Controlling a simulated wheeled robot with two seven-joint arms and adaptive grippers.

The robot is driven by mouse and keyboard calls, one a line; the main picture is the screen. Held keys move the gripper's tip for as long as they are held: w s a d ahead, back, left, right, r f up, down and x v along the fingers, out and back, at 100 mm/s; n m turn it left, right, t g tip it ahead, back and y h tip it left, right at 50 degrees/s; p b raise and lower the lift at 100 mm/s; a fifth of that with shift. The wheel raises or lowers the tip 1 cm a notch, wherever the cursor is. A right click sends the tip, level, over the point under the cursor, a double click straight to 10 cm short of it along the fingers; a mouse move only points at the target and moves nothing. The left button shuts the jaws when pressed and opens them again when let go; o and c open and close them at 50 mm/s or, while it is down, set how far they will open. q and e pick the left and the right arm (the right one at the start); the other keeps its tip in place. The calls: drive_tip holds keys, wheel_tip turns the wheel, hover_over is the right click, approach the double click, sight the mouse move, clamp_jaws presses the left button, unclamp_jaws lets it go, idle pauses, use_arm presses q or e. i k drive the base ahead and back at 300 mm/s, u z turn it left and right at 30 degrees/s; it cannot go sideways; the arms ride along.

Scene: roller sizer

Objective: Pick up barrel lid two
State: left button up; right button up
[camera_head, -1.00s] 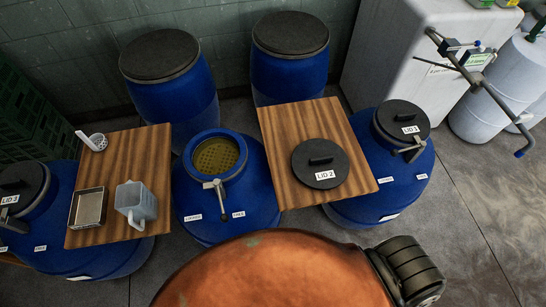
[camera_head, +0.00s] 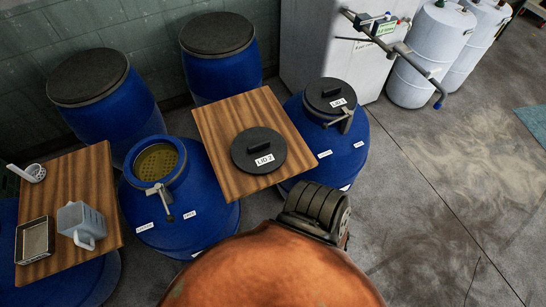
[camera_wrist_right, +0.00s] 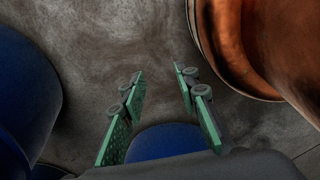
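Lid 2 (camera_head: 258,150) is a black round lid with a bar handle and a white "LID 2" label. It lies flat on the right wooden board (camera_head: 215,122) in the head view, with no gripper near it there. My right gripper (camera_wrist_right: 158,98) shows in the right wrist view, its green-padded fingers spread apart with nothing between them. Bare floor and part of a blue barrel (camera_wrist_right: 165,140) lie beyond it. My left gripper is in neither view.
An open blue barrel (camera_head: 200,220) stands left of the board. Lid 1 (camera_head: 330,94) closes the barrel at right. The left board holds a jug (camera_head: 82,224), a tray (camera_head: 34,241) and a strainer (camera_head: 35,173). A metal arm (camera_head: 400,50) juts out at upper right.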

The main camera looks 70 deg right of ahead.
sight(256, 151)
drive_tip(key=k, duration=0.4)
drive_tip(key=z, duration=0.8)
